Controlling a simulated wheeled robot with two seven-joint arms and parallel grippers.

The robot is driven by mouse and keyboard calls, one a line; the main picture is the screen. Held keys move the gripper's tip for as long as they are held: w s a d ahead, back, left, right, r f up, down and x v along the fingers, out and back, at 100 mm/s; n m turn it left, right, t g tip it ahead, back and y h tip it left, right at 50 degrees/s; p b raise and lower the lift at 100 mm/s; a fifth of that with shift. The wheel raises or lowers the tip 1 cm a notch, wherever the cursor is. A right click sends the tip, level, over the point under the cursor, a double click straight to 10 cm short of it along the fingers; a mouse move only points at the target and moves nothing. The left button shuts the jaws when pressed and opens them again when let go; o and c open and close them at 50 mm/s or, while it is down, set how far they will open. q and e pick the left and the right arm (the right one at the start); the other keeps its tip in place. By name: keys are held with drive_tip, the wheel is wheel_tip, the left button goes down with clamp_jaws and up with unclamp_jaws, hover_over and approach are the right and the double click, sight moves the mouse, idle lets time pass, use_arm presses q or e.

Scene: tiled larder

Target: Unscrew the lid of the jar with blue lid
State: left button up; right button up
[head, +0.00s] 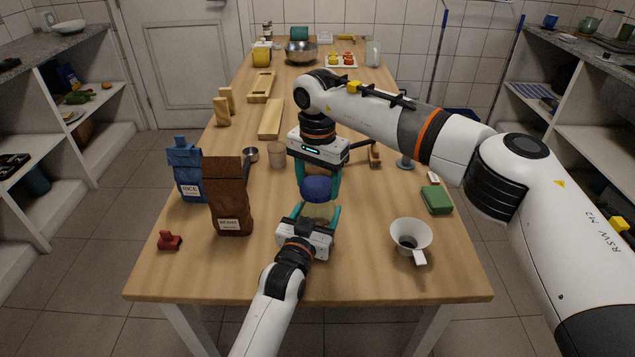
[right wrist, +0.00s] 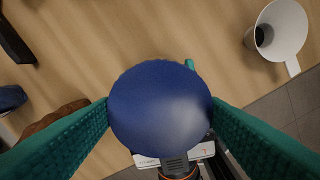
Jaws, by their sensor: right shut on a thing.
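The jar (head: 319,212) stands upright near the middle of the table, with its blue lid (head: 317,188) on top. My right gripper (head: 318,186) comes down from above, its teal fingers on either side of the lid and shut on it. In the right wrist view the round blue lid (right wrist: 160,108) fills the space between both fingers and hides the jar. My left gripper (head: 318,214) reaches in from the front, low down, with its fingers on both sides of the jar body. It looks shut on the jar.
A brown beans bag (head: 228,198) and a blue rice bag (head: 186,170) stand to the left. A white funnel (head: 410,238) and a green sponge-like block (head: 437,200) are on the right. The table's front left is mostly clear.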

sight(318, 186)
drive_tip(key=shift+r, duration=0.6)
drive_tip(key=shift+r, duration=2)
use_arm(q)
drive_tip(key=o, duration=1.9)
drive_tip(key=shift+o, duration=0.2)
drive_tip(key=shift+s, duration=0.1)
